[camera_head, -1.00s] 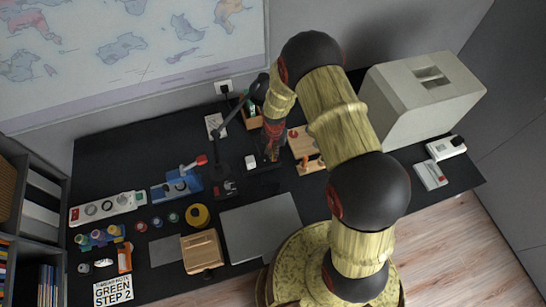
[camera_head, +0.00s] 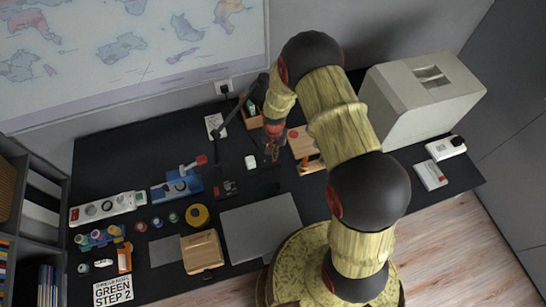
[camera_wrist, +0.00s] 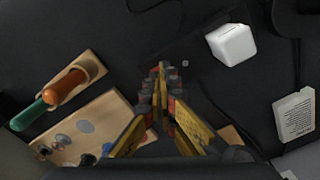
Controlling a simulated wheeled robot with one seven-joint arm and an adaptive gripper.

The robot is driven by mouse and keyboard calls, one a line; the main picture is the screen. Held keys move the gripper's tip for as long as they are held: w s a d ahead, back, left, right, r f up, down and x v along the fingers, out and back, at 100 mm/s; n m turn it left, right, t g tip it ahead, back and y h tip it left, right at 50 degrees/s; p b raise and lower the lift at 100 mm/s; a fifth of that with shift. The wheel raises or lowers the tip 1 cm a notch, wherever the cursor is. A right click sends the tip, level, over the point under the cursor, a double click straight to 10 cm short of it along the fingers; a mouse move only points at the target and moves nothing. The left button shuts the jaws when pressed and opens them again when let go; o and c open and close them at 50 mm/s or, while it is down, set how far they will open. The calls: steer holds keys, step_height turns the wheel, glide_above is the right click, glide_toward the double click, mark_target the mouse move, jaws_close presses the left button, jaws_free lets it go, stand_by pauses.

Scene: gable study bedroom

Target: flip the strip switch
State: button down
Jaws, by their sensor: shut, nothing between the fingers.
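A white power strip (camera_head: 103,208) lies at the left end of the dark desk in the head view. It has several round sockets and a small red switch (camera_head: 75,214) at its left end. My gripper (camera_head: 274,158) is far to the right of the strip, over the middle of the desk. In the wrist view my gripper (camera_wrist: 162,70) has its fingers together with nothing between them. The strip does not show in the wrist view.
A white cube (camera_head: 250,161) stands beside my gripper, and also shows in the wrist view (camera_wrist: 231,43). A wooden board (camera_head: 303,143) is to the right.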

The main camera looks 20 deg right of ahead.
steer(key=shift+f+b, duration=0.8)
steer(key=shift+f, duration=0.3)
stand_by(0.6)
steer(key=shift+r, duration=0.15)
steer(key=shift+r+p, duration=2.05)
steer(key=shift+r, duration=1.3)
